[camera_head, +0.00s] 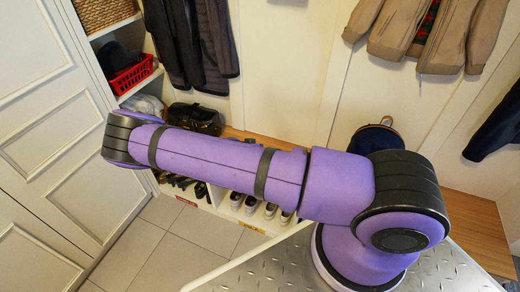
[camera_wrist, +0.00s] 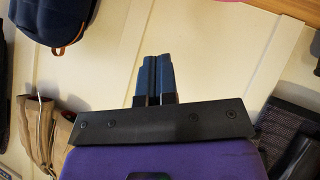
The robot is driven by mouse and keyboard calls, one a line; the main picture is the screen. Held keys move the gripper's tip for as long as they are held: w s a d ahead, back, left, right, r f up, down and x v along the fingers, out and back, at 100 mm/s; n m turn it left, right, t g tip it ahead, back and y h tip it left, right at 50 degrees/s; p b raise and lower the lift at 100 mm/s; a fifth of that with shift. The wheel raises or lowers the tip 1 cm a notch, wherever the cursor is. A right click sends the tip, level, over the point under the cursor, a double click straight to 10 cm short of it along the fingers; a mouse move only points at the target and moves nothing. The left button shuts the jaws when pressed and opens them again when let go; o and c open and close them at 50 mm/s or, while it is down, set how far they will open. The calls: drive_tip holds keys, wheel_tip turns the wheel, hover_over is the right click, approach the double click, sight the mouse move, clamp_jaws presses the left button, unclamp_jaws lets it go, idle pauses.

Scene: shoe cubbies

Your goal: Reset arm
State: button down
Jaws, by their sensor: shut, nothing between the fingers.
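My arm (camera_head: 215,160) is purple with dark bands and stretches across the head view from the lower right to the left. My gripper (camera_wrist: 153,75) does not show in the head view. In the wrist view its two dark blue fingers are together with nothing between them. Pale panelling (camera_wrist: 210,50) lies beyond the fingers, and they appear clear of it.
Cubbies with several shoes (camera_head: 252,206) sit under a wooden bench (camera_head: 475,225). A dark bag (camera_head: 195,118) and a red basket (camera_head: 131,75) are at the left. Jackets (camera_head: 430,30) hang above, and a blue backpack (camera_head: 376,138) stands behind my arm. Tiled floor (camera_head: 165,245) is clear.

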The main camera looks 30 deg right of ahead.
drive_tip(key=shift+a+r, duration=0.15)
drive_tip(key=shift+r, duration=0.05)
drive_tip(key=s+a+r+n+y, duration=0.1)
drive_tip(key=s+a+r+y, duration=0.15)
drive_tip(key=r, duration=1.05)
drive_tip(key=s+a+r+g+y, duration=0.1)
drive_tip(key=s+a+r+y, duration=0.15)
drive_tip(key=r, duration=1.05)
drive_tip(key=s+a+r+n+y, duration=0.1)
drive_tip(key=s+r+y, duration=0.2)
drive_tip(key=r, duration=1)
drive_tip(key=s+r+n+t+y, duration=0.1)
drive_tip(key=s+r+n+t, duration=0.1)
drive_tip(key=s+r, duration=0.7)
drive_tip(key=s+r+n+t+y, duration=0.1)
drive_tip(key=s+r+n, duration=0.3)
drive_tip(key=s+r, duration=0.5)
drive_tip(key=s+t, duration=0.1)
drive_tip(key=s, duration=0.6)
drive_tip(key=shift+a+r+n, duration=0.25)
drive_tip(key=shift+a+n, duration=0.1)
drive_tip(key=shift+n, duration=0.05)
